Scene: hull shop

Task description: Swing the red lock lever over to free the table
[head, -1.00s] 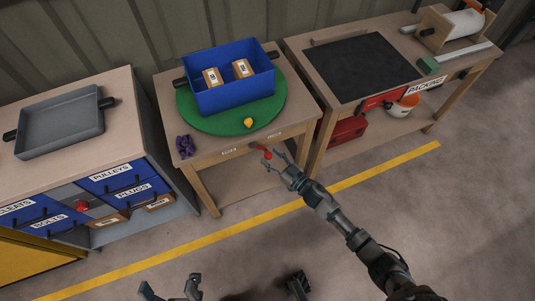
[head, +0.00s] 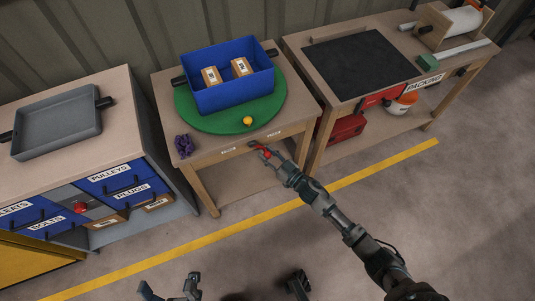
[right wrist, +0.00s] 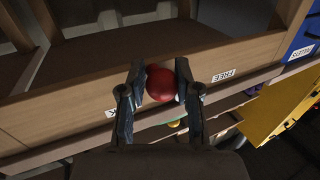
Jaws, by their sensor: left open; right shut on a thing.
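The red lock lever (head: 259,148) is on the front edge of the middle table (head: 215,190), with its ball knob towards me. My right gripper (head: 267,154) is shut on the knob; the right wrist view shows the red ball (right wrist: 160,83) between both fingers. The lever points forward and to the right in the head view, towards the side of the right-hand label (head: 275,135). A label reading FREE (right wrist: 223,75) is to the right of the knob in the wrist view. My left gripper (head: 171,291) is open and empty, low in the head view.
A green round turntable (head: 205,121) carries a blue bin (head: 235,95) with two boxes, beside a yellow knob (head: 248,121). A purple object (head: 184,146) lies at the table's left corner. A drawer cabinet (head: 125,200) stands left, a packing bench (head: 445,62) right. The floor in front is clear.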

